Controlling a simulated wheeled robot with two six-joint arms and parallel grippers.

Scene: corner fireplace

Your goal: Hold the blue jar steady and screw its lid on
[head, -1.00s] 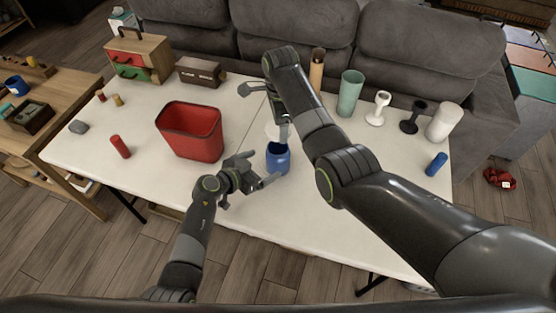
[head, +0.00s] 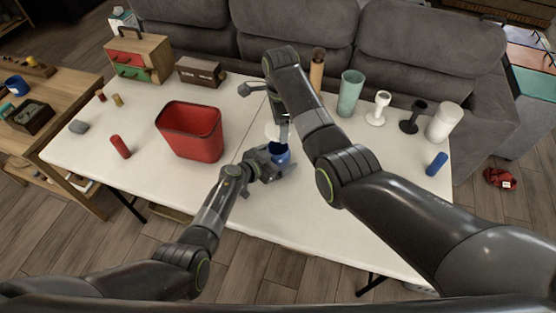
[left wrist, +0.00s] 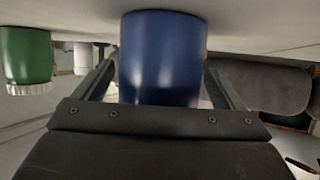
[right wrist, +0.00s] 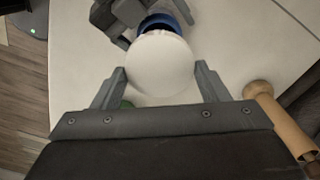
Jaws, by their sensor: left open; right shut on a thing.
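The blue jar (head: 281,154) stands upright and open-topped on the white table. My left gripper (head: 276,164) is at the jar from the left, with its open fingers on either side of it. In the left wrist view the blue jar (left wrist: 162,58) fills the space between the fingertips, with slim gaps showing. The white round lid (right wrist: 160,66) is between the fingers of my right gripper (right wrist: 160,84), which is shut on it. In the head view the lid (head: 272,131) is just above the jar and a little behind it. The lid hides part of the jar's mouth in the right wrist view.
A red bin (head: 190,132) stands left of the jar. A green cup (head: 350,93), white holder (head: 378,108), black holder (head: 413,118) and white cylinder (head: 444,123) stand at the back right. A blue cylinder (head: 436,164) lies right. The front of the table is clear.

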